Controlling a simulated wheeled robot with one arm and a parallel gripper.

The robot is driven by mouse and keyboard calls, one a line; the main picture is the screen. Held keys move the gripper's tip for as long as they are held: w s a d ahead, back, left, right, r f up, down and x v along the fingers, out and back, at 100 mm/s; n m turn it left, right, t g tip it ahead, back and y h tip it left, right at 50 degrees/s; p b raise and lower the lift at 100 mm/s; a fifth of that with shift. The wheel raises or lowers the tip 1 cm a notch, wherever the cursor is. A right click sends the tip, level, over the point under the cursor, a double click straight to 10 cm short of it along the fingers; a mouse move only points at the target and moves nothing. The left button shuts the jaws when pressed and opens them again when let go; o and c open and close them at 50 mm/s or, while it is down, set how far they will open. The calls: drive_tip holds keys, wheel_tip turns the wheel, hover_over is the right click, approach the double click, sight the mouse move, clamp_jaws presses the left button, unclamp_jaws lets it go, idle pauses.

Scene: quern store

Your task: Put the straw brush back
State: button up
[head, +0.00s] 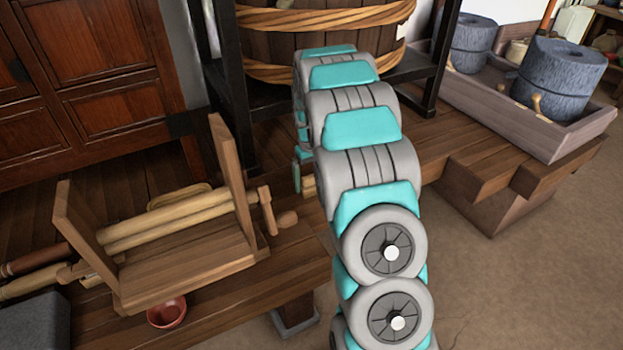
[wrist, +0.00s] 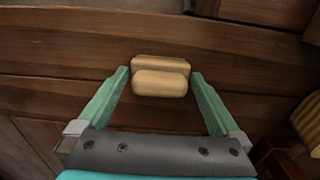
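No straw brush can be made out for certain in either view. In the wrist view my gripper (wrist: 160,76) is open, its two teal fingers wide apart. In the head view my arm hides most of the gripper. A small tan piece (head: 308,187) shows just left of my arm, low by the wooden platform. A ribbed, straw-coloured thing (wrist: 309,122) is cut off at the wrist view's right edge.
A wooden roller frame (head: 185,270) stands on the platform at left, with a small red bowl (head: 167,312) before it. A rope-bound tub (head: 330,45) sits on a black stand (head: 232,110) behind my arm. Stone querns (head: 562,75) stand in a tray (head: 560,140) at right. The right floor is clear.

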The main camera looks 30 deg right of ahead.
sight(311, 176)
wheel_tip(311, 176, up, 11)
drive_tip(key=s+a+r, duration=0.5)
drive_tip(key=s+a, duration=0.1)
drive_tip(key=s, duration=0.2)
drive_tip(key=s+a, duration=0.3)
drive_tip(key=s, duration=0.8)
drive_tip(key=s+a+f+g, duration=0.1)
drive_tip(key=s+a, duration=0.3)
drive_tip(key=s, duration=0.7)
drive_tip(key=s+a+f, duration=0.1)
drive_tip(key=s+a, duration=0.3)
drive_tip(key=s, duration=0.7)
drive_tip(key=shift+a+f+g+b, duration=0.2)
drive_tip(key=shift+f+g+b, duration=0.05)
drive_tip(key=shift+g+b, duration=0.15)
